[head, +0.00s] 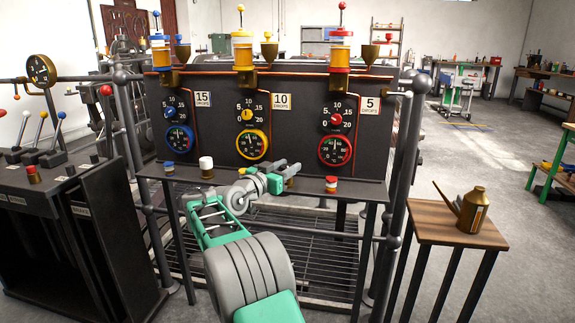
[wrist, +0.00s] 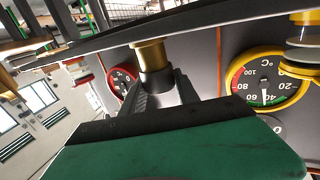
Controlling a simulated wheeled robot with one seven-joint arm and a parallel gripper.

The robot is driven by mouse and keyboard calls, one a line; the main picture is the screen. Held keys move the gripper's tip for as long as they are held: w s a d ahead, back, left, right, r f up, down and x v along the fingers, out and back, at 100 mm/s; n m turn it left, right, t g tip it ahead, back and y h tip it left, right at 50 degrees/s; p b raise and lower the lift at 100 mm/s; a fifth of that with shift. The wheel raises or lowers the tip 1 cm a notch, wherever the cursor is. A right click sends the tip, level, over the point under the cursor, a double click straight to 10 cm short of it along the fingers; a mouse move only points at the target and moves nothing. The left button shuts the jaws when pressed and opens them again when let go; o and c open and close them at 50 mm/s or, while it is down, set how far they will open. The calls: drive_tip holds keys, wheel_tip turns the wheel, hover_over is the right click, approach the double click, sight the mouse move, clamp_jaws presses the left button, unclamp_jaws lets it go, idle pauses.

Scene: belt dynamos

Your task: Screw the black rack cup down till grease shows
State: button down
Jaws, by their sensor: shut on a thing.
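My gripper (head: 283,174) reaches over the narrow shelf at the front of the dark panel. In the wrist view, my gripper's dark fingers (wrist: 158,88) are closed around the dark cap of a grease cup, and a brass base (wrist: 152,57) shows between the fingers and the shelf. In the head view, only a little of this brass base (head: 290,182) shows under the fingers. The cap is mostly hidden by the fingers. I see no grease, and I cannot tell how far down the cap sits.
On the same shelf stand a blue-topped cup (head: 169,168), a white-topped cup (head: 206,166) and a red-topped cup (head: 331,184). The panel (head: 290,110) behind carries gauges and oilers. An oil can (head: 473,210) stands on a wooden stand (head: 430,228) at right.

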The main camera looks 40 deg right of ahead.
drive_tip(key=shift+w+r+m+g+h+p, duration=0.15)
drive_tip(key=shift+m+g+h+p, duration=0.15)
drive_tip(key=shift+m+g+p, duration=1.15)
drive_tip(key=shift+g+p, duration=0.85)
drive_tip(key=shift+m+g+p, duration=0.25)
drive_tip(key=shift+g+p, duration=0.05)
drive_tip(key=c, duration=1.1)
unclamp_jaws()
drive_tip(key=shift+s+d+f, duration=0.2)
drive_tip(key=shift+o, duration=1)
drive_tip(key=shift+a, duration=0.1)
drive_tip(key=shift+b, duration=0.35)
